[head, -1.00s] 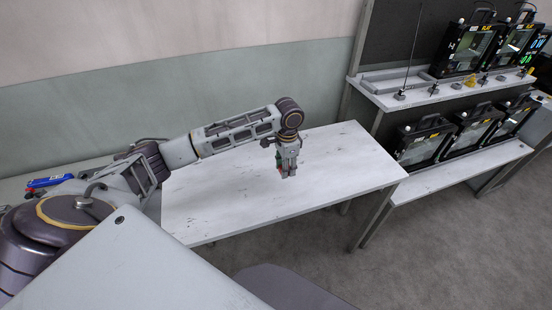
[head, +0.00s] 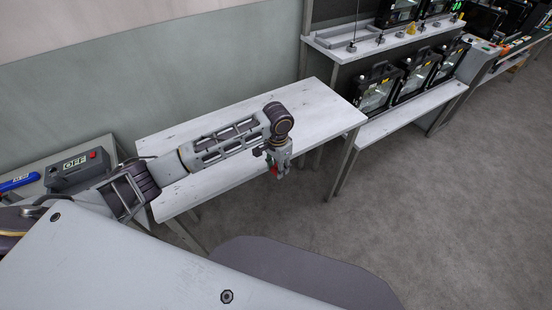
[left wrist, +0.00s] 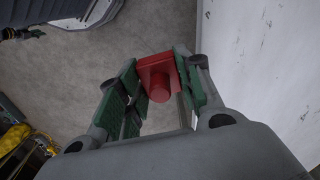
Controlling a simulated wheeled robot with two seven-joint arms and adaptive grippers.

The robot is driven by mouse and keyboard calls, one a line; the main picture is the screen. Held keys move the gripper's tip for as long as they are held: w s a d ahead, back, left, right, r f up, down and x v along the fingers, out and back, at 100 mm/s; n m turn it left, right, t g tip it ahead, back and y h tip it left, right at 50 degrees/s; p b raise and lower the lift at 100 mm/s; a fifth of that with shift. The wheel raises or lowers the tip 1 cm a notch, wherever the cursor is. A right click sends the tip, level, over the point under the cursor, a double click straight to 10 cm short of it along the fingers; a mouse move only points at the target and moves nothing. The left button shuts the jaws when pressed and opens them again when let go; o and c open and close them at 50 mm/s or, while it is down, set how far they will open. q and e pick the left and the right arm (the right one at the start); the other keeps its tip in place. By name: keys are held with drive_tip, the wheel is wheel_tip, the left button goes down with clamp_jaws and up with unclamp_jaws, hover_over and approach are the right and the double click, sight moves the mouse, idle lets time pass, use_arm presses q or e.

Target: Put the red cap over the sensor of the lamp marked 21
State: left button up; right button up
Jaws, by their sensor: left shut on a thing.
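My left gripper (head: 277,172) hangs pointing down near the front edge of the white table. It is shut on the red cap (left wrist: 159,80), which sits between the green finger pads (left wrist: 157,90) in the left wrist view. The cap has a square plate and a round knob. In the head view only a little red shows between the fingers. Several black floodlights (head: 418,74) stand on the lower bench shelf at the right, with more on the shelf above. I cannot read a 21 on any lamp. My right gripper is out of view.
The white table (head: 190,122) is bare. The lower shelf (head: 413,108) has a free strip in front of the lamps. Small parts and a yellow piece (head: 411,29) stand on the upper shelf. A grey box marked OFF (head: 78,172) lies at the left. Open floor lies at right.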

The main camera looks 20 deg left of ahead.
use_arm(q)
drive_tip(key=shift+s+f, duration=0.2)
drive_tip(key=shift+f, duration=0.25)
drive_tip(key=s+a+f+n, duration=0.3)
drive_tip(key=f, duration=0.2)
drive_tip(key=s+a+f+n, duration=0.3)
drive_tip(key=f, duration=0.3)
drive_tip(key=shift+s, duration=0.2)
drive_tip(key=shift+w+d, duration=0.15)
drive_tip(key=shift+d, duration=0.05)
